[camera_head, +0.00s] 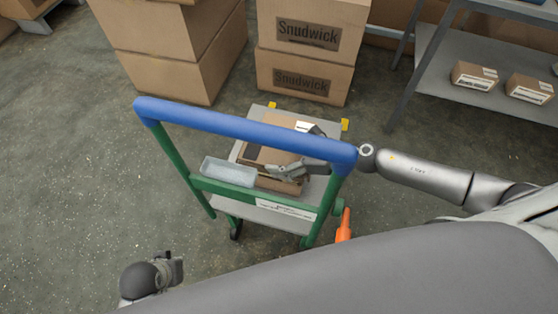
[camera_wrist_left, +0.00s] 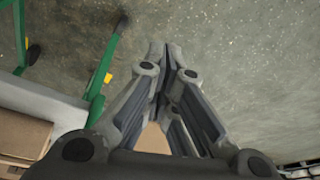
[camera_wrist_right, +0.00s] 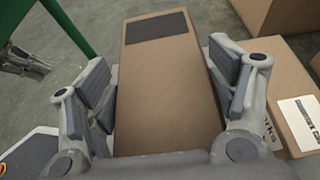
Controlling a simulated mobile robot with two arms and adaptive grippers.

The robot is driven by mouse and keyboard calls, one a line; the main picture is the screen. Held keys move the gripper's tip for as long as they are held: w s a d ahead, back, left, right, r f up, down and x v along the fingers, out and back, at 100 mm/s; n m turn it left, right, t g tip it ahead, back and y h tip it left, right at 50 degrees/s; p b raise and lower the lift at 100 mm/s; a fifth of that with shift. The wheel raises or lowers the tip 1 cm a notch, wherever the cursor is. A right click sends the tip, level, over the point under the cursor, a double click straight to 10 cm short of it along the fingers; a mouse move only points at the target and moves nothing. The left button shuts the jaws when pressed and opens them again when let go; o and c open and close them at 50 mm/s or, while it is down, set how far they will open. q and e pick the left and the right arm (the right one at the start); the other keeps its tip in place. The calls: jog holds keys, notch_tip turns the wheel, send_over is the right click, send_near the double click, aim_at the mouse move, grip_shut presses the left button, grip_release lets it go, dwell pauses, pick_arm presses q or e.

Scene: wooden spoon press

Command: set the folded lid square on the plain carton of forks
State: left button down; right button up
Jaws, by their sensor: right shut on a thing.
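My right gripper (camera_head: 290,172) is over the trolley deck. In the right wrist view its fingers (camera_wrist_right: 165,85) are shut on the sides of a flat-topped brown cardboard piece (camera_wrist_right: 170,100), which I take for the folded lid; a dark patch marks its far end. It also shows in the head view (camera_head: 264,157). Whether it rests on a carton below cannot be told. A brown carton with a white label (camera_wrist_right: 270,95) lies beside it, with print partly hidden by a finger. My left gripper (camera_head: 172,270) is well off the trolley at lower left, its fingers together (camera_wrist_left: 163,55) and empty.
The trolley has a blue push bar (camera_head: 240,128) and green frame between me and the cartons. A grey translucent tray (camera_head: 228,172) sits on its near left. Stacked Snudwick boxes (camera_head: 310,35) and a grey shelf (camera_head: 480,75) stand behind. Floor at left is clear.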

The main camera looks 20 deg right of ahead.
aim_at(279, 163)
jog(key=f, duration=0.1)
jog(key=f+b, duration=0.1)
jog(key=f, duration=0.1)
jog(key=shift+a+f, duration=0.15)
jog(key=shift+a, duration=0.1)
pick_arm(q)
jog(key=shift+w+v, duration=0.25)
jog(key=shift+v, duration=1)
jog(key=shift+w+v, duration=0.2)
jog(key=shift+v, duration=1.05)
pick_arm(e)
jog(key=shift+f, duration=0.15)
pick_arm(q)
jog(key=shift+r+b, duration=0.3)
jog(key=shift+r, duration=0.1)
pick_arm(e)
jog(key=shift+f, duration=0.1)
jog(key=shift+f, duration=0.2)
jog(key=shift+f+b, duration=0.2)
jog(key=shift+b, duration=0.15)
jog(key=shift+f, duration=0.1)
jog(key=o, duration=0.7)
pick_arm(q)
jog(key=r, duration=0.2)
jog(key=s+r, duration=0.1)
jog(key=shift+s+a+r+t, duration=0.1)
jog(key=shift+a+r+t, duration=0.1)
jog(key=shift+r+t, duration=0.15)
pick_arm(e)
jog(key=shift+o, duration=1)
